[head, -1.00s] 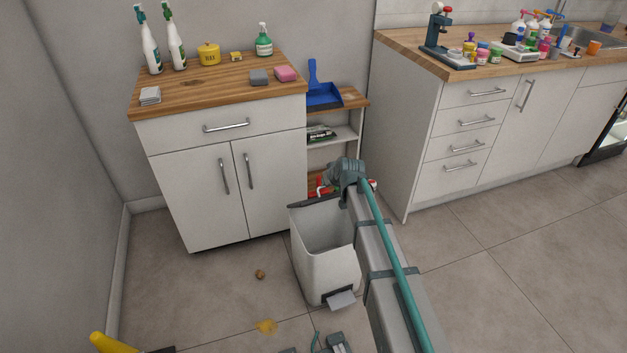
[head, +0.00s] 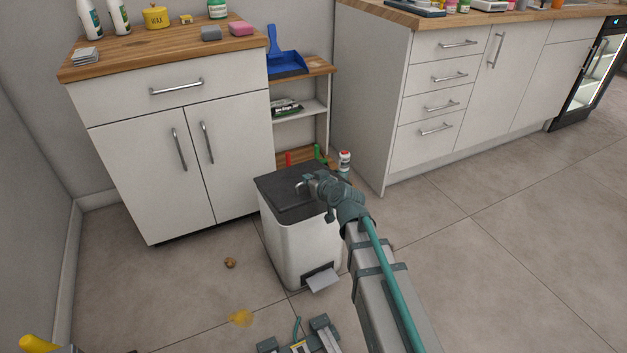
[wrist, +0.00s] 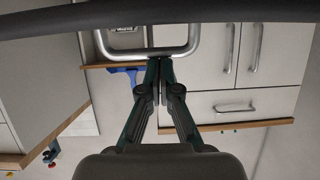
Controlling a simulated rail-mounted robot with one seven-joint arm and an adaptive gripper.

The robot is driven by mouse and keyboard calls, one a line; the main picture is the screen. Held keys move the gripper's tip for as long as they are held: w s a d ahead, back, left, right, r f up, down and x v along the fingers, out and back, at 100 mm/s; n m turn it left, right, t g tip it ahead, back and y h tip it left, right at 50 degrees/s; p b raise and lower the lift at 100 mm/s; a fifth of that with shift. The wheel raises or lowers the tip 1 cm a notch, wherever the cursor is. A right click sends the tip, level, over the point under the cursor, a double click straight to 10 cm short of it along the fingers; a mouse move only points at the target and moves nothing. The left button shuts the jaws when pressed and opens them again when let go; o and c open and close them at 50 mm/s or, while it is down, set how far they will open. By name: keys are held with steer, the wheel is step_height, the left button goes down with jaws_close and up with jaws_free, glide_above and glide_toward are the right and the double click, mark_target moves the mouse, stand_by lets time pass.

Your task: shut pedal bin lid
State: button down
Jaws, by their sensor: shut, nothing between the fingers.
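The white pedal bin (head: 287,240) stands upright on the tiled floor in the head view. Its dark grey lid (head: 283,188) lies flat across the top and looks closed. The pedal (head: 322,280) sticks out at the lower front. My gripper (head: 304,186) is over the lid's top, close to a pale metal loop handle on it; I cannot tell from the head view whether it touches. In the wrist view my gripper (wrist: 160,62) has its fingers together and empty, right at the metal handle loop (wrist: 150,53). The dark band across the top is probably the lid's edge.
A white cabinet (head: 170,150) stands left behind the bin, with a small shelf unit (head: 302,132) beside it. A drawer counter (head: 440,90) is at the right. A brown lump (head: 230,263) and a yellow stain (head: 241,317) lie on the floor. Open floor lies to the right.

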steer(key=f+b, duration=0.1)
steer(key=s+f+b, duration=0.1)
steer(key=f+b, duration=0.1)
steer(key=shift+s+d+f, duration=0.2)
steer(key=shift+d+f, duration=0.2)
steer(key=shift+s+d+f+b, duration=0.1)
steer(key=shift+s+f+b, duration=0.05)
steer(key=shift+f+b, duration=0.5)
steer(key=shift+s+d+f+b, duration=0.1)
steer(key=shift+s+f+b, duration=0.05)
steer(key=shift+f+b, duration=0.45)
steer(key=shift+r, duration=0.1)
